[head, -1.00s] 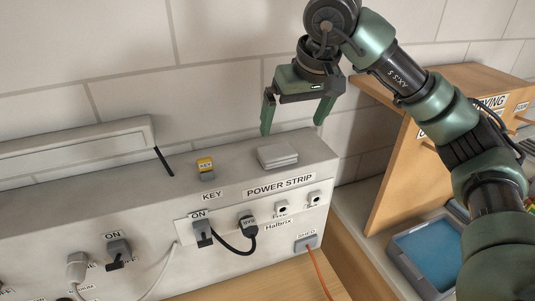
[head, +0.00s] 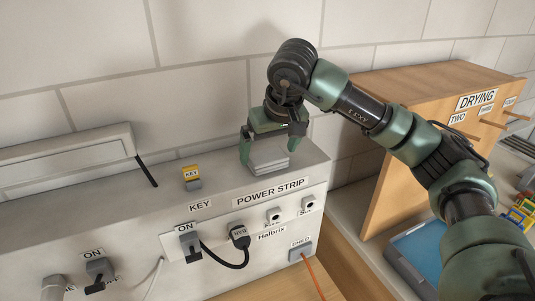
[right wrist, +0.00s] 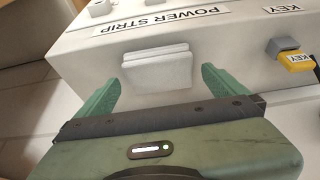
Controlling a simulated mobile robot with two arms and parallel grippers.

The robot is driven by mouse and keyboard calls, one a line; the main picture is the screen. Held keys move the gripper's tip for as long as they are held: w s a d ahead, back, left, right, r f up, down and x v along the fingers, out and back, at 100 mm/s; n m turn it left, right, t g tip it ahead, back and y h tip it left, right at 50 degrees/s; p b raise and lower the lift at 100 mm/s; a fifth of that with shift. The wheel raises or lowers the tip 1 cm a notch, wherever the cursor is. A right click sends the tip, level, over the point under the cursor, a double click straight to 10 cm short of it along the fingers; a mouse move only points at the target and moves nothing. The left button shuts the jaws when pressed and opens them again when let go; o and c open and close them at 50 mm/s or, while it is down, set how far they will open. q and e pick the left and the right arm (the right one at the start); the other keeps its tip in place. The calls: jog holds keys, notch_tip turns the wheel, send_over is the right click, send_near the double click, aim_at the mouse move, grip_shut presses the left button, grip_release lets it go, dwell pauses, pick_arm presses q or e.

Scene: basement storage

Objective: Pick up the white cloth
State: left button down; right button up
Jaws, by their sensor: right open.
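The white cloth (head: 268,163) lies folded flat on top of the power strip housing, near its right end. It also shows in the right wrist view (right wrist: 157,70), between my fingertips and a little beyond them. My right gripper (head: 269,157) is open and pointing down over the cloth, one green finger on each side of it. In the right wrist view the right gripper (right wrist: 162,88) shows both fingers apart with nothing clamped. I cannot tell whether the fingers touch the cloth or the housing. My left gripper is not in view.
A yellow and grey key switch (head: 192,176) stands on the housing (head: 225,190) left of the cloth. Plugs and cords are on its front face. A wooden drying rack (head: 405,150) and a blue tray (head: 418,250) stand to the right. The wall is close behind.

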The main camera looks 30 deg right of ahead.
jog(key=shift+x, duration=1)
jog(key=shift+r, duration=0.1)
jog(key=shift+c, duration=1.2)
jog(key=c, duration=1)
jog(key=shift+r, duration=0.15)
jog(key=shift+c, duration=0.2)
notch_tip(320, 180, up, 11)
jog(key=b, duration=0.2)
notch_tip(320, 180, up, 9)
send_over(268, 156)
jog(key=shift+s, duration=0.1)
